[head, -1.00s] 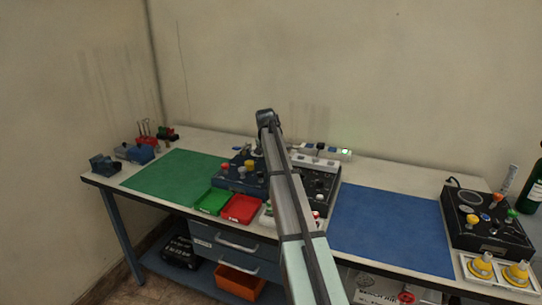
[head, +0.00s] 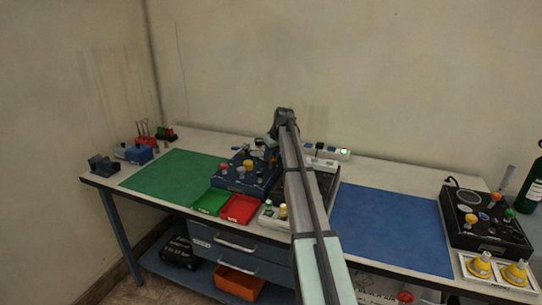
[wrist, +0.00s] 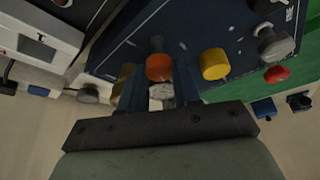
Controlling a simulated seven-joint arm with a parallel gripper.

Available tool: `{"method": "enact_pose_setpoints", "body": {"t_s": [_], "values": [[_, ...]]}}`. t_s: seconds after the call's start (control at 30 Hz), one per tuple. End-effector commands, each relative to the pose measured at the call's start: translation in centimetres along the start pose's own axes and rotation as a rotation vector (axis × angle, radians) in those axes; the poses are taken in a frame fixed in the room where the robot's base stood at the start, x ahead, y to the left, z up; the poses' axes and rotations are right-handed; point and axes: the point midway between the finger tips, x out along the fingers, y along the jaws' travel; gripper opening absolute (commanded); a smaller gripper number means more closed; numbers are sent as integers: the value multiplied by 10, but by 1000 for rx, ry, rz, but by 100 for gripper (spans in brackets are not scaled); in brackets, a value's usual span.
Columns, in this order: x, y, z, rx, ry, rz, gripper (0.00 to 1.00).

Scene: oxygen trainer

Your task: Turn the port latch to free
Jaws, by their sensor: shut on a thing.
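A dark blue box (head: 240,180) with coloured knobs stands in the middle of the bench. It fills the upper middle of the wrist view (wrist: 205,25). My gripper (wrist: 160,88) is at the box's edge, its fingers shut on a pale grey part (wrist: 160,93). An orange knob (wrist: 158,67) shows just beyond it, by the fingertips. A yellow knob (wrist: 214,64) stands close to the right finger. I cannot tell for certain which part is the port latch or how it is turned. In the head view my arm hides the grip.
A grey-and-black unit (wrist: 50,30) lies left of the blue box in the wrist view. Green (head: 211,201) and red (head: 240,209) trays sit in front of the box. The green mat (head: 170,172) and blue mat (head: 385,225) are clear. A black box (head: 485,225) stands far right.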

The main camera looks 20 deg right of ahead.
Motion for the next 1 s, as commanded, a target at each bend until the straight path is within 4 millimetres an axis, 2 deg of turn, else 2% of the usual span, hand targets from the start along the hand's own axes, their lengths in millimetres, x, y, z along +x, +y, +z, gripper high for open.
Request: {"method": "enact_pose_setpoints", "body": {"t_s": [0.33,0.9,0.93,1.0], "values": [[0,1,0,-137,-1,-56,1],[0,1,0,-163,-2,-68,1],[0,1,0,-163,-2,-68,34],[0,1,0,-163,-1,-68,40]]}}
